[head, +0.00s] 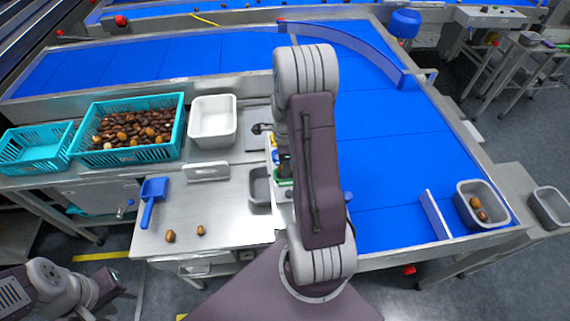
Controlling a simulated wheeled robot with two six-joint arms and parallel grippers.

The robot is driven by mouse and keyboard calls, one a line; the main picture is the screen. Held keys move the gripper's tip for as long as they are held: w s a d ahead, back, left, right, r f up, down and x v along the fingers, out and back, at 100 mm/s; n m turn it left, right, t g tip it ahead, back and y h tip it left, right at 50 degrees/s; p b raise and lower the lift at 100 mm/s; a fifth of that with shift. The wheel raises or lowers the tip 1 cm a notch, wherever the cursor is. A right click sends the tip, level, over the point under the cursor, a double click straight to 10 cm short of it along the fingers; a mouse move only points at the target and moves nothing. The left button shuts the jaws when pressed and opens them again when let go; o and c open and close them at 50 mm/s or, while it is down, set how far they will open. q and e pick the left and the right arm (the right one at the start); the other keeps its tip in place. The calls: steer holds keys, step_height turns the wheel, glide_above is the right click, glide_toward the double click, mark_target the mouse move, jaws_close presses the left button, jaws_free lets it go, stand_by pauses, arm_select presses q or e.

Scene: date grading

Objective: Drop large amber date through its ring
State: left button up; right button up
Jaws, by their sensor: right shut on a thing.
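Two amber-brown dates (170,236) (200,230) lie apart near the table's front edge. My left gripper (112,290) is at the lower left, off the table; its fingers are too unclear to read.
A teal crate (180,115) of dates, an empty teal crate (35,165) and a white tub (213,140) stand behind. A blue scoop (152,190) and grey tray (258,187) are on the table (225,205). A grey bin (468,215) at right holds dates.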

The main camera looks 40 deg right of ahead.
steer(key=shift+p, duration=0.35)
stand_by(0.5)
steer(key=o, duration=0.9)
stand_by(0.5)
step_height(320, 180, up, 6)
steer(key=p, duration=0.6)
steer(key=shift+r, duration=0.1)
